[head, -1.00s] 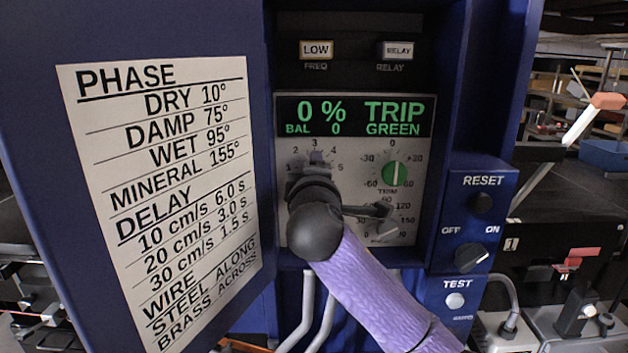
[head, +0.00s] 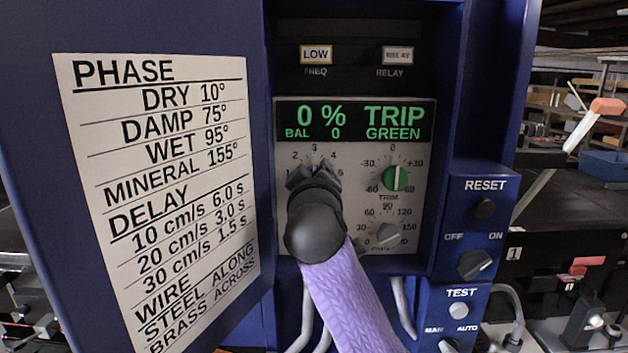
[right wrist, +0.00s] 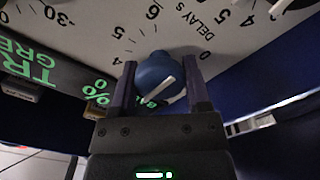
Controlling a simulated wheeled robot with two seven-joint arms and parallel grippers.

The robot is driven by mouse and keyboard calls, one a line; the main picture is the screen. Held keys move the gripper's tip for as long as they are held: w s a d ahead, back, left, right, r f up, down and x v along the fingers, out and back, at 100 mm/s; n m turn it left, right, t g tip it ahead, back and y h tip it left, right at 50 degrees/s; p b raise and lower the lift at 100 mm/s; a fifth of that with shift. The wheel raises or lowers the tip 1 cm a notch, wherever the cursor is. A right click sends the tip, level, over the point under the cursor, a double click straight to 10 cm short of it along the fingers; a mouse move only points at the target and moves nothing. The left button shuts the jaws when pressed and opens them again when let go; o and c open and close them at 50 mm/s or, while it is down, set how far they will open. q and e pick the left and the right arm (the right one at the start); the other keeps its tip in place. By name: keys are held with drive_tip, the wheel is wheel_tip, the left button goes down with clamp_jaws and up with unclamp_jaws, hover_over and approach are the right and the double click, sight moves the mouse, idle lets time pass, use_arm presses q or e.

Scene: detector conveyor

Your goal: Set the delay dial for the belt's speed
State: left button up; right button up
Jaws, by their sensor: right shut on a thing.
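The delay dial is a blue knob with a white line (right wrist: 155,72) in the right wrist view, on a pale panel marked DELAY S. My right gripper (right wrist: 157,90) has one finger on each side of the knob and is shut on it. In the head view my right gripper (head: 314,177) and wrist cover the dial; scale numbers 2, 3 and 4 show above. I cannot read which number the white line marks. The door card (head: 165,190) lists delays: 10 cm/s 6.0 s, 20 cm/s 3.0 s, 30 cm/s 1.5 s. My left gripper is not in view.
The display (head: 355,121) reads 0 %, TRIP, BAL 0, GREEN. Right of my wrist are the green trim knob (head: 397,178) and the grey phase knob (head: 388,235). The reset button (head: 484,208), off/on switch (head: 475,264) and test button (head: 459,310) are on the blue side panel.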

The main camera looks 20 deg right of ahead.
drive_tip(key=shift+f, duration=0.2)
idle(0.3)
drive_tip(key=o, duration=1.3)
drive_tip(key=shift+r, duration=0.15)
drive_tip(key=shift+s, duration=0.1)
drive_tip(key=b+v, duration=0.3)
drive_tip(key=v, duration=0.6)
drive_tip(key=shift+s+a, duration=0.15)
drive_tip(key=shift+s, duration=0.25)
